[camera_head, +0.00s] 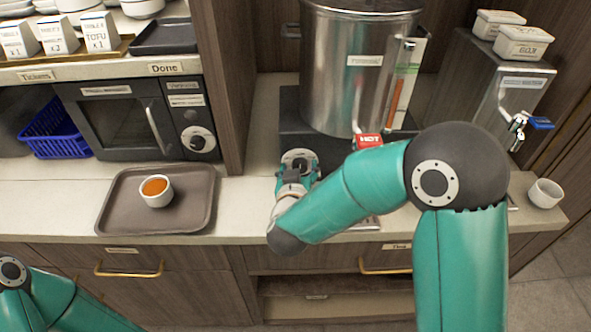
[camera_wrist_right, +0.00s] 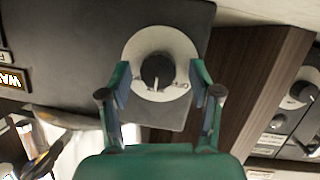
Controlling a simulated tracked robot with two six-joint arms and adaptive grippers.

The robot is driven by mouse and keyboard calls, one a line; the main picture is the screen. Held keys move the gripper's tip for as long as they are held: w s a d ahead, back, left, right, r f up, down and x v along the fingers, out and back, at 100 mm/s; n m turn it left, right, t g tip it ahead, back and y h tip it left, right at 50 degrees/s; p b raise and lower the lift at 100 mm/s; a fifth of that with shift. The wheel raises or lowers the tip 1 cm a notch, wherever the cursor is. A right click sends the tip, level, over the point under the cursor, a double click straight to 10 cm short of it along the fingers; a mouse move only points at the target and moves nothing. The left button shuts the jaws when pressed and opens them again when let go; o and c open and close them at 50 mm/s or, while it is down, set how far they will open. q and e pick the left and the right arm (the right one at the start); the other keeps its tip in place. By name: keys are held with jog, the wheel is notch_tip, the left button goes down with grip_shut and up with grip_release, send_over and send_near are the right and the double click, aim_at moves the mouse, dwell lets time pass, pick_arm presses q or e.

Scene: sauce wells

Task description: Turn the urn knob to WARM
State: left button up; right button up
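The urn (camera_head: 345,95) is a tall steel vessel on a dark base (camera_head: 290,110) at the back of the counter. The black urn knob (camera_wrist_right: 157,71) sits on a round pale dial (camera_wrist_right: 135,48) in the right wrist view. The dial also shows in the head view (camera_head: 299,156). My right gripper (camera_wrist_right: 158,82) is open, with one finger on each side of the knob and a visible gap to it. A lit label reading "WA..." (camera_wrist_right: 12,78) is cut off at the wrist view's left edge. Only part of my left arm shows; its gripper is out of view.
A red HOT tag (camera_head: 368,141) hangs at the urn's tap, right of the dial. A tray (camera_head: 110,205) with a bowl of orange sauce (camera_head: 156,191) lies left. A microwave (camera_head: 130,122) stands behind it. A dispenser (camera_head: 465,100) and white cup (camera_head: 545,193) are right.

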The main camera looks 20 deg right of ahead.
jog(key=shift+s+a+r, duration=0.15)
jog(key=shift+s+a, duration=0.15)
jog(key=shift+s, duration=0.25)
jog(key=v, duration=1)
jog(key=shift+s, duration=0.4)
